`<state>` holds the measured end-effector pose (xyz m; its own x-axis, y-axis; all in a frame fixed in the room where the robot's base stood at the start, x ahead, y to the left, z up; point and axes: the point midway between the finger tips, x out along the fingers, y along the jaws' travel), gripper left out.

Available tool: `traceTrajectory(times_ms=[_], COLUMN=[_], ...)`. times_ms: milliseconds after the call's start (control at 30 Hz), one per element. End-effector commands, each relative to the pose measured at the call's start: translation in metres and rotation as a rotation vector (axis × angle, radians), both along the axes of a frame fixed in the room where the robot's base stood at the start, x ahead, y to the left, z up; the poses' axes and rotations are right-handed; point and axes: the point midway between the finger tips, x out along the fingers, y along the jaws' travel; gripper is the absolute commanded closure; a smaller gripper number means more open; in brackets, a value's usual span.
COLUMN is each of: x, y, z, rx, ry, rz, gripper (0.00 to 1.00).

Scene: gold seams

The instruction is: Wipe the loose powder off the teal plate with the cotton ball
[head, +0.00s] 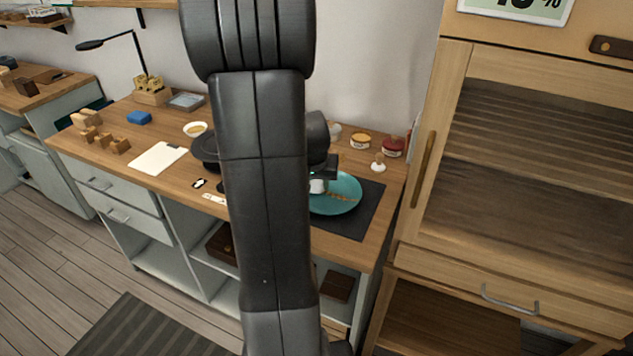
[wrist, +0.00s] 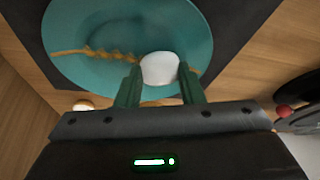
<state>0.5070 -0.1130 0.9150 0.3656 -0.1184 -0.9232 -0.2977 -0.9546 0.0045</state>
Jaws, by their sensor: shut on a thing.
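The teal plate (head: 345,190) lies on a dark mat on the workbench. In the wrist view the teal plate (wrist: 70,30) carries a gold-brown line of powder (wrist: 95,53) running across it. My gripper (wrist: 159,80) is shut on the white cotton ball (wrist: 160,67), which sits between its green fingertips over the plate, at the powder line. I cannot tell whether the ball touches the plate. In the head view my arm hides the plate's left part, and the cotton ball (head: 318,186) shows only as a small white patch.
The dark mat (head: 352,222) lies under the plate. Behind it stand a yellow-lidded jar (head: 360,140), a red-lidded jar (head: 393,147) and a small white-topped item (head: 378,163). A white sheet (head: 158,158) and a small bowl (head: 195,129) are left. A tall wooden cabinet (head: 535,170) borders the right.

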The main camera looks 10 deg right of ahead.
Motion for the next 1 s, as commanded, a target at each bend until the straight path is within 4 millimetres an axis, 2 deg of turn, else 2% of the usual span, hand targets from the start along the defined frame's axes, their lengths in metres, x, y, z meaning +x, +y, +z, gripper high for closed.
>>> traceTrajectory(times_ms=[400, 800, 1000], x=[0.011, -0.009, -0.011], y=[-0.008, -0.013, -0.018], z=[0.001, 0.0, 0.001], rx=[0.0, 0.001, 0.001], ry=[0.001, 0.002, 0.003], rz=[0.0, -0.001, -0.002], gripper=[0.84, 0.84, 0.84])
